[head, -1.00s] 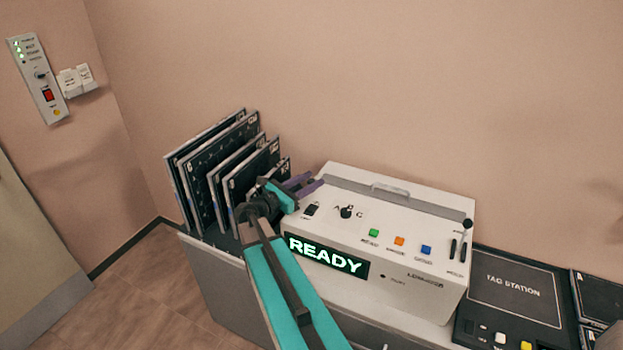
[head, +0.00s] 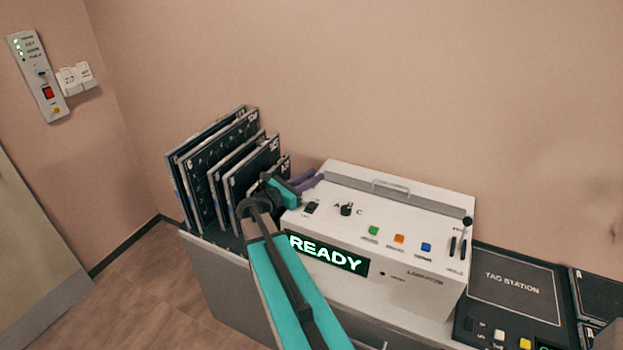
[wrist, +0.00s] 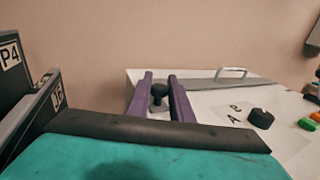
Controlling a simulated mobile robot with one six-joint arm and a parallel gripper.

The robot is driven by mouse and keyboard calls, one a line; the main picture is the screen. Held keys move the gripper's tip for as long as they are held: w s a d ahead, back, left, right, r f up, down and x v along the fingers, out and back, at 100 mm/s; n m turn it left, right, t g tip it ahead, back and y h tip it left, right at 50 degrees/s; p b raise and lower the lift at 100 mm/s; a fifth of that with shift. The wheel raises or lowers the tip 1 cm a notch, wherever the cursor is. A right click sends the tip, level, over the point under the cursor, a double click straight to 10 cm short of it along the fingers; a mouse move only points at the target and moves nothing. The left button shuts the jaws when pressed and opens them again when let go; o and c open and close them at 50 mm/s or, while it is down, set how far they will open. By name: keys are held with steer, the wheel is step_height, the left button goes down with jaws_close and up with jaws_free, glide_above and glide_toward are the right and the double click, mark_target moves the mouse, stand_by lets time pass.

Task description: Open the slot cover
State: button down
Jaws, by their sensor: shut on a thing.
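The slot cover (head: 345,182) is a long grey strip along the back of the white machine's top, with a pale handle (head: 391,187). It lies flat and looks closed. The handle also shows in the wrist view (wrist: 231,72). My gripper (head: 316,181) is over the machine's back left corner, left of the handle and apart from it. The knob's base is partly hidden by the fingers.
The machine's display (head: 326,255) reads READY. A black dial (head: 347,209), coloured buttons (head: 399,239) and a lever (head: 467,222) are on its top. Dark plates (head: 235,150) stand upright close left of my gripper. A tag station (head: 512,287) is at the right.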

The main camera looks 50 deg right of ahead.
steer(key=d, duration=0.2)
steer(key=w+d, duration=0.1)
steer(key=d, duration=0.1)
steer(key=w+d, duration=0.1)
steer(key=d, duration=0.1)
steer(key=shift+b, duration=0.35)
steer(key=c, duration=1.6)
jaws_free()
steer(key=shift+w+a+b, duration=0.15)
steer(key=shift+a+b, duration=0.5)
steer(key=shift+a, duration=1.2)
steer(key=shift+w+a+b, duration=0.15)
steer(key=shift+a+b, duration=0.45)
steer(key=shift+a, duration=1.25)
steer(key=shift+r, duration=0.1)
